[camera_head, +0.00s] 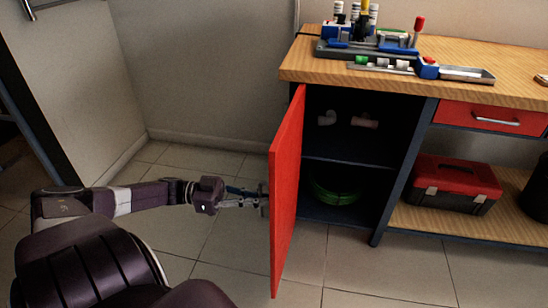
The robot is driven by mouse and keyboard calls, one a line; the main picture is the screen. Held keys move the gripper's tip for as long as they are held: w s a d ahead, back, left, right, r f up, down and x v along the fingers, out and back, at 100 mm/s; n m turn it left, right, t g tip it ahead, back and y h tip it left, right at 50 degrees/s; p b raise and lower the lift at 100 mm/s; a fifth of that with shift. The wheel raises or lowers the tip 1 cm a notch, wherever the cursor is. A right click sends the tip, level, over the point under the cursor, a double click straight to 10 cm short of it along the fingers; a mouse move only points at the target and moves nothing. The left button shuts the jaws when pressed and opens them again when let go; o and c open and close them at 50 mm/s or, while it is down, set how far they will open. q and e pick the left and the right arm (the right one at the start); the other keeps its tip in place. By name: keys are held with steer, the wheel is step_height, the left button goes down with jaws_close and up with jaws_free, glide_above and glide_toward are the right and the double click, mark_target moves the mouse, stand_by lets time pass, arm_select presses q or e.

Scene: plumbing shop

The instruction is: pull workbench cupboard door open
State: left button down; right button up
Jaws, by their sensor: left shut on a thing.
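The red cupboard door (286,200) of the workbench stands swung well open, its edge turned toward me. The dark cupboard (350,180) behind it shows a shelf with pale pipe fittings (345,119) on it and a green coil (336,190) below. My left gripper (262,199) reaches in from the left and is shut at the outer face of the door. The door's handle is too small and too hidden by the fingers to make out. My right gripper is not in view.
The wooden worktop (450,60) carries a tool tray with bottles and a red-handled tool (418,28). A red drawer (490,117) and a red toolbox (455,184) are to the right. Tiled floor (380,270) is clear in front; a wall stands behind on the left.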

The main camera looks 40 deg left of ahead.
arm_select(q)
steer(key=shift+v, duration=1.1)
steer(key=shift+w+a+f, duration=0.15)
steer(key=c, duration=2.4)
jaws_free()
steer(key=shift+a, duration=0.15)
steer(key=v, duration=1.1)
steer(key=shift+s+a, duration=0.25)
steer(key=shift+d, duration=0.1)
